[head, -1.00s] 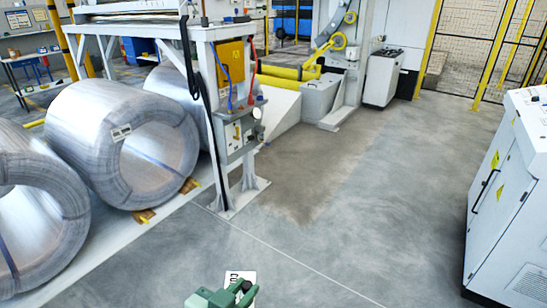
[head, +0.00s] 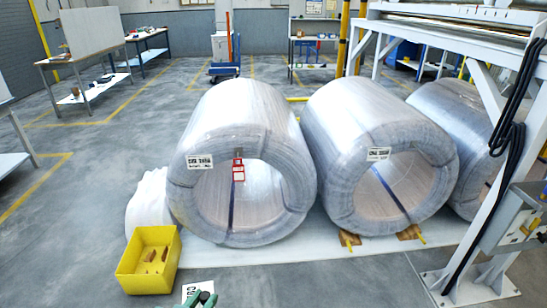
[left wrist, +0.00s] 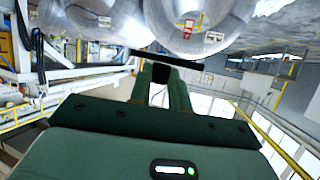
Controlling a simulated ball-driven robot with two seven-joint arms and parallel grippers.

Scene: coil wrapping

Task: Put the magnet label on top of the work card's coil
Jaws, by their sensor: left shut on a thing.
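My left gripper (head: 207,299) is at the bottom edge of the head view, shut on the white magnet label (head: 190,290) with dark print. In the left wrist view the gripper (left wrist: 163,74) grips the label, which shows edge-on as a dark bar (left wrist: 188,62). A red-framed card (head: 238,170), apparently the work card, hangs on the front of the left large wrapped coil (head: 190,130). That coil also bears a white printed label (head: 199,161). My gripper is well in front of and below the coil, apart from it. The right gripper is not in view.
A second wrapped coil (head: 335,105) and a third (head: 447,100) stand to the right on a white strip. A yellow bin (head: 132,275) with small things stands at the front left of the coil. A white machine frame (head: 478,205) is at right.

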